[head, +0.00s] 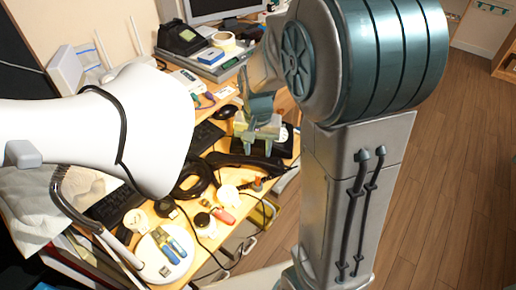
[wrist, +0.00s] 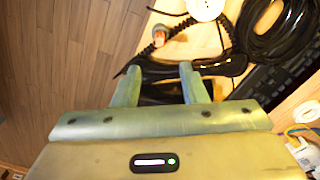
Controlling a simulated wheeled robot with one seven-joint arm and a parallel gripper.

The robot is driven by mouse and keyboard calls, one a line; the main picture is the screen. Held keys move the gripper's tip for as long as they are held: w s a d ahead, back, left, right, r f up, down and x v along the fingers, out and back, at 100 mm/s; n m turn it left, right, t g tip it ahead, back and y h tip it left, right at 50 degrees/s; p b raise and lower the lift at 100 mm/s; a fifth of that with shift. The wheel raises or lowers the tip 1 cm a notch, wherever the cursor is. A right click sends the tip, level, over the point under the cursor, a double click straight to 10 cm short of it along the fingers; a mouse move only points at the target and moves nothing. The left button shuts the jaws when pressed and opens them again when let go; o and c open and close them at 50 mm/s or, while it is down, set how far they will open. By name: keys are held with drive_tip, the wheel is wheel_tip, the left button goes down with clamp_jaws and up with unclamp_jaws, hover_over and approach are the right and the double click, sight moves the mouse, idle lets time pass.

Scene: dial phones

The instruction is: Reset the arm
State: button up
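My gripper (head: 260,136) hangs over the front right part of the desk in the head view, fingers pointing down. In the wrist view my gripper (wrist: 161,82) has its two fingers wide apart, with nothing clearly held between them. A black phone (head: 281,149) is just beside and below the fingers, partly hidden by my gripper and arm. A black handset (head: 240,162) lies in front of it. In the wrist view the handset (wrist: 222,66) lies just beyond the fingertips, with a coiled cord. I cannot tell whether the fingers touch anything.
The wooden desk (head: 222,240) is crowded with keyboards, cables and tools. A second dark phone (head: 185,38) and a monitor (head: 222,8) stand at the back. A large white rounded object (head: 150,120) blocks the left. Open wooden floor (head: 455,170) lies to the right.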

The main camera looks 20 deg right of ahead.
idle(0.3)
drive_tip(key=s+r+n+t+p, duration=0.2)
drive_tip(key=s+r+n+p, duration=0.2)
drive_tip(key=s+r+p, duration=0.4)
drive_tip(key=s+r, duration=0.5)
drive_tip(key=r, duration=0.3)
drive_tip(key=shift+s+r+n+t+p, duration=0.3)
drive_tip(key=shift+s+t+p, duration=0.05)
drive_tip(key=shift+t, duration=0.05)
drive_tip(key=shift+d, duration=0.1)
